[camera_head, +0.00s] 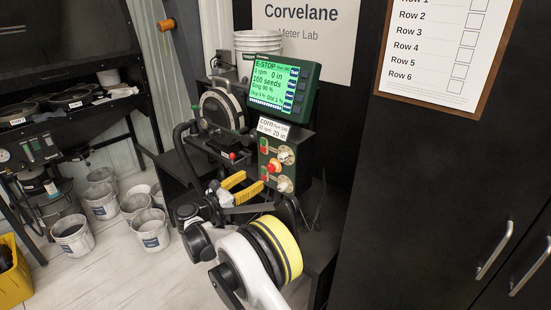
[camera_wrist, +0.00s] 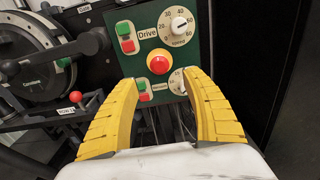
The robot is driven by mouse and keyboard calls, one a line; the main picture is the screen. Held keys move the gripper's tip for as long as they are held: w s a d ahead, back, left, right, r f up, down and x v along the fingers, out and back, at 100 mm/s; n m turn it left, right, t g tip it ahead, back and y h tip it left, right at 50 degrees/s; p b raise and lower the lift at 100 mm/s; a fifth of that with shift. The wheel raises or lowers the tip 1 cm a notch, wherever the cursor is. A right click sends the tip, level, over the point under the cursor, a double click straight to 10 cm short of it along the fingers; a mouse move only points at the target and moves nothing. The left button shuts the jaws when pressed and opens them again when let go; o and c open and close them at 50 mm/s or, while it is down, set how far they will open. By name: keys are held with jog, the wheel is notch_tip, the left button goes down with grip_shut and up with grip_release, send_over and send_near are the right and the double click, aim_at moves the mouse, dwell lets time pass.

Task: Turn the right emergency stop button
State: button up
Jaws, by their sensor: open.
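The red emergency stop button (camera_head: 273,167) sits on a yellow collar in the middle of the green control panel (camera_head: 263,153). In the wrist view the button (camera_wrist: 159,62) faces me, just beyond and slightly above the gap between the fingertips. My gripper (camera_head: 256,180) has yellow ribbed fingers, spread apart with nothing between them. In the wrist view my gripper (camera_wrist: 160,80) points at the panel, its fingers below and to either side of the button. The fingertips appear apart from the button. The lower panel row is partly hidden by the fingers.
A speed dial (camera_wrist: 179,27) and green and red Drive buttons (camera_wrist: 125,37) lie above the button. A lit green screen (camera_head: 281,85) reading E-STOP stands above the panel. The seed meter (camera_head: 222,110) is to the left. A black cabinet (camera_head: 430,190) is at right.

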aim_at(269, 169)
jog(key=b+x, duration=0.2)
jog(key=x, duration=0.8)
jog(key=shift+w+d+b, duration=0.1)
jog(key=shift+w+b, duration=0.15)
jog(key=shift+b, duration=0.1)
jog(key=c, duration=1.2)
